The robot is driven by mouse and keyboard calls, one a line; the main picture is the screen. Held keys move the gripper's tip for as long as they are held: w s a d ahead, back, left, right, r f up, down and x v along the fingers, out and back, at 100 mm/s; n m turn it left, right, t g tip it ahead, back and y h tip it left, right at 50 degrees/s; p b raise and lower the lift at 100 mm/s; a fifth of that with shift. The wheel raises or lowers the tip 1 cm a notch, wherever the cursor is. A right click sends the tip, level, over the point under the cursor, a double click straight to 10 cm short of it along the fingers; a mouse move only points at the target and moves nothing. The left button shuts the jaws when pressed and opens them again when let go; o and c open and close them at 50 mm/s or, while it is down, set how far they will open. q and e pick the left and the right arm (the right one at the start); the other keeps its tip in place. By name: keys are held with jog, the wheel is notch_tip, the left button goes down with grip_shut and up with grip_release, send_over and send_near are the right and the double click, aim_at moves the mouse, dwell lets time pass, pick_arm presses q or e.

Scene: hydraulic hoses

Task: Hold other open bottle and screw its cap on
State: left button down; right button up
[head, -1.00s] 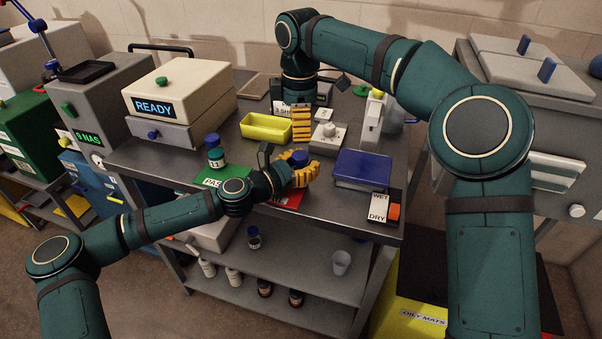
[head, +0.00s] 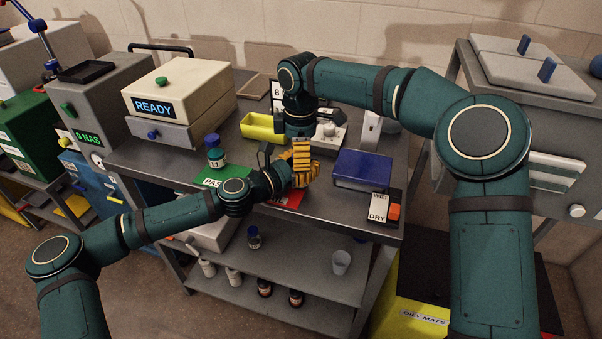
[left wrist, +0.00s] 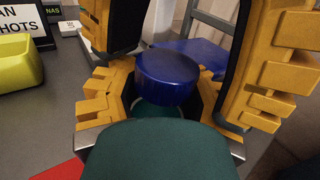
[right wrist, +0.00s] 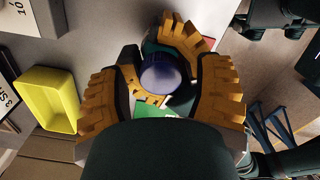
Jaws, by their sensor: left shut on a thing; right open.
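My left gripper (head: 302,178) is shut on a bottle (left wrist: 160,110), mostly hidden by its yellow fingers, above the red mat (head: 290,199). A blue cap (left wrist: 167,78) sits at the bottle's top; I cannot tell if it is seated tight. The cap also shows in the right wrist view (right wrist: 161,75). My right gripper (right wrist: 163,85) points down from above, open, with its fingers on either side of the cap; contact is not clear. In the head view the fingers hide the cap. Another blue-capped bottle (head: 215,157) stands upright on the green mat (head: 208,178).
A yellow tray (head: 262,128) lies behind the grippers. A blue box (head: 362,168) and a WET/DRY block (head: 379,206) stand to the right. The READY machine (head: 178,100) is at the left. Small bottles and a cup (head: 341,262) are on the lower shelf.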

jog(key=shift+f, duration=0.1)
grip_shut()
jog(key=shift+c, duration=0.2)
grip_release()
jog(key=shift+r, duration=2.25)
jog(key=o, duration=0.6)
jog(key=shift+o, duration=0.2)
jog(key=shift+r, duration=0.1)
